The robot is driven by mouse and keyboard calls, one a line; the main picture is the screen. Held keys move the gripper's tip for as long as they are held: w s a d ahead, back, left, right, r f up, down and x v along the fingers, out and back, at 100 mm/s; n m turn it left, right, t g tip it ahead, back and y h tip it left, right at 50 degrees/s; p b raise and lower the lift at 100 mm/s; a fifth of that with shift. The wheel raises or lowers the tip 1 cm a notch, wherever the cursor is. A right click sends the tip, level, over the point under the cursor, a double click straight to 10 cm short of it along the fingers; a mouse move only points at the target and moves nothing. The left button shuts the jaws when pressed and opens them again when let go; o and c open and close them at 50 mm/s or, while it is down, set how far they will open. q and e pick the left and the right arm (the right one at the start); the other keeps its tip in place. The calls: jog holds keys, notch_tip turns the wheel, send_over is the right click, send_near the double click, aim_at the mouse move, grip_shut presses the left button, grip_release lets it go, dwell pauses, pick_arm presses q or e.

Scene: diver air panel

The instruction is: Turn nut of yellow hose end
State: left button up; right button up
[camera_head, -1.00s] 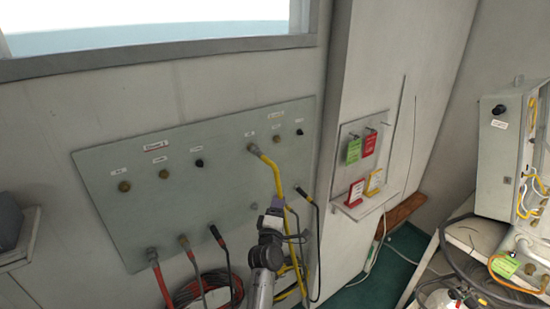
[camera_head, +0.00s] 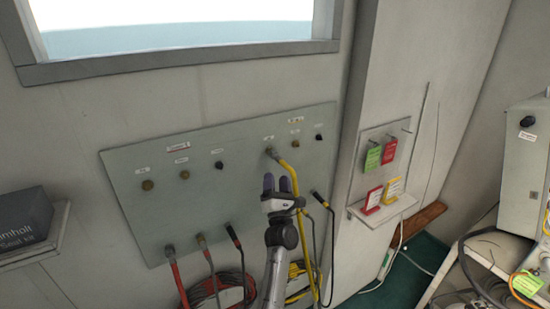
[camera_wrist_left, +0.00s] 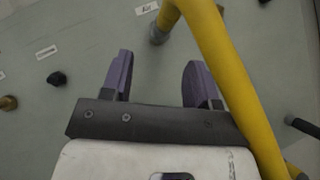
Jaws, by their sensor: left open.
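The yellow hose (camera_head: 289,168) is fixed by its metal end nut (camera_head: 271,153) to the upper right part of the grey panel and arcs down. In the left wrist view the yellow hose (camera_wrist_left: 233,75) runs close on the right, and its nut (camera_wrist_left: 157,35) shows at top centre, beyond the fingertips. My left gripper (camera_head: 277,184) is open and empty, below the nut and just left of the hose. Its purple fingers (camera_wrist_left: 158,72) point up toward the panel with a clear gap between them. My right gripper is not in view.
The grey panel (camera_head: 150,220) also has several brass and black fittings. A red hose (camera_head: 177,280) and dark hoses hang from its lower edge. A small shelf with red and yellow tags (camera_head: 373,199) stands to the right. A dark box (camera_head: 22,225) is at far left.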

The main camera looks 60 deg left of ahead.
aim_at(274, 154)
pick_arm(q)
jog(key=shift+p+x, duration=0.65)
jog(key=shift+x, duration=2.85)
jog(key=c, duration=0.9)
jog(key=shift+m+t+h+p, duration=0.3)
jog(key=shift+m+t+p, duration=0.05)
jog(key=shift+m+t, duration=0.05)
jog(key=shift+c, duration=0.2)
